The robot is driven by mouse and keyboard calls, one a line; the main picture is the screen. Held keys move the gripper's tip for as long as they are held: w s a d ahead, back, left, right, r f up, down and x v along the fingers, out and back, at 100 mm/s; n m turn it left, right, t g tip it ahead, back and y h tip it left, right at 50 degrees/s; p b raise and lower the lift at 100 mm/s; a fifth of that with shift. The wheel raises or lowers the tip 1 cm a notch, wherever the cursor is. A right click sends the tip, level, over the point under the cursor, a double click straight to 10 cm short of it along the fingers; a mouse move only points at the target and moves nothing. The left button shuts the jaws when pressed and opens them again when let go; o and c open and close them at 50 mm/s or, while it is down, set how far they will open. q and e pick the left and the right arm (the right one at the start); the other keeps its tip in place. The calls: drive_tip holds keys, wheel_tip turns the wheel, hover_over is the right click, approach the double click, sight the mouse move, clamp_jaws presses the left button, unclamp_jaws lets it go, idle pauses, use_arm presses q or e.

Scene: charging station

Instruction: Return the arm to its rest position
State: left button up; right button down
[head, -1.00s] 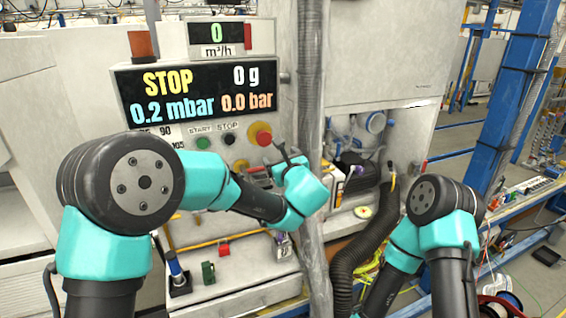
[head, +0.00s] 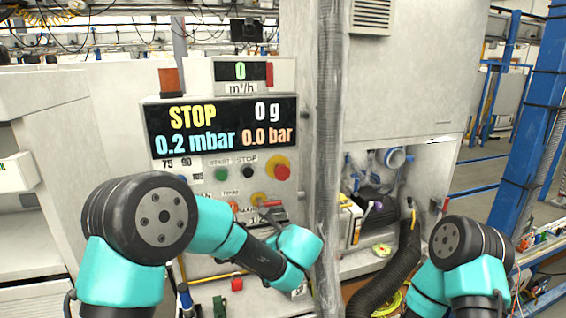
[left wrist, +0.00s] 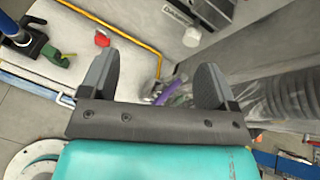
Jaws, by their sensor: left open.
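My left arm (head: 215,228) reaches across the lower front of the charging station (head: 212,196) in the head view, its wrist close to the grey vertical hose. In the left wrist view my left gripper (left wrist: 155,80) is open, its two dark fingers apart with nothing held between them. A purple item (left wrist: 168,92) shows beyond the gap between the fingers. My right arm (head: 470,262) shows at the lower right of the head view, bent; its gripper is out of the picture.
The display (head: 222,126) reads STOP. Below it are a green button (head: 221,174) and a red knob (head: 282,173). A grey ribbed hose (head: 328,130) hangs beside my left wrist. A black corrugated hose (head: 385,285) lies between the arms. Blue posts (head: 535,130) stand at right.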

use_arm(q)
drive_tip(key=s+a+f+n+g+h, duration=0.1)
drive_tip(key=s+a+f+n+g, duration=0.25)
drive_tip(key=f, duration=0.45)
drive_tip(key=s+a+f+n+g+h, duration=0.2)
drive_tip(key=s+a+f+g, duration=0.25)
drive_tip(key=f, duration=0.35)
drive_tip(key=s+a+f+n+g+h, duration=0.1)
drive_tip(key=s+a+f+n+g, duration=0.2)
drive_tip(key=s+f, duration=0.35)
drive_tip(key=s+a+f+n+h, duration=0.2)
drive_tip(key=s+a+f+n, duration=0.2)
drive_tip(key=s+n, duration=0.5)
drive_tip(key=s+a+f+n+h, duration=0.3)
drive_tip(key=s+a+f+n, duration=0.2)
drive_tip(key=s+f+n, duration=0.4)
drive_tip(key=n, duration=0.3)
drive_tip(key=shift+a+f, duration=0.25)
drive_tip(key=shift+a, duration=0.05)
drive_tip(key=shift+s, duration=0.1)
drive_tip(key=shift+c, duration=0.3)
idle(1.0)
